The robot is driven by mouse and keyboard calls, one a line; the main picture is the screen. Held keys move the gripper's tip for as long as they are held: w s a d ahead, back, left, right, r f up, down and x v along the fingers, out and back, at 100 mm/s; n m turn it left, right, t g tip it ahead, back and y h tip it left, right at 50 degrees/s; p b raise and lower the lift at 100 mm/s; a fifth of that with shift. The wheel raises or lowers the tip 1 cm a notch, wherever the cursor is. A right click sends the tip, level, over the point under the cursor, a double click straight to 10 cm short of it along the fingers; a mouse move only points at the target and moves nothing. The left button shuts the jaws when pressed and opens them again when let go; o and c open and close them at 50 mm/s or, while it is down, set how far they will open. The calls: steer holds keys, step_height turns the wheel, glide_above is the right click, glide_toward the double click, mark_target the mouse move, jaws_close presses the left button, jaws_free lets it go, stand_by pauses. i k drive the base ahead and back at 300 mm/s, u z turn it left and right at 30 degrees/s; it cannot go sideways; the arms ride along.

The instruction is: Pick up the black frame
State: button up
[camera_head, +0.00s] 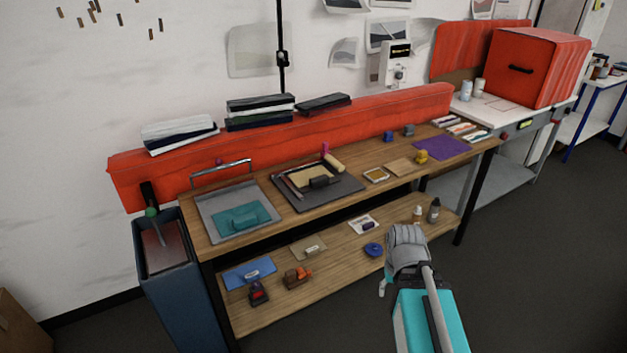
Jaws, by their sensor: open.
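A flat black frame-like piece (323,103) lies on top of the long red ledge at the back, right of a stack of dark and pale pieces (260,112). A larger dark tray or frame (345,190) lies on the wooden table top, with a tan piece and a black block on it. I cannot tell for sure which is the black frame. My gripper (384,284) is in front of the table at the lower right, well apart from both. It is seen from behind, its fingers mostly hidden, and it holds nothing that I can see.
A grey tray (208,207) with a teal piece stands on the table's left, a purple mat (442,149) on its right. The lower shelf (330,260) holds small blocks and bottles. A blue bin (180,290) stands at left, a red box (545,70) at right. Floor is clear at right.

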mark_target(312, 175)
steer(key=u, duration=0.05)
steer(key=i, duration=1)
steer(key=z, duration=0.05)
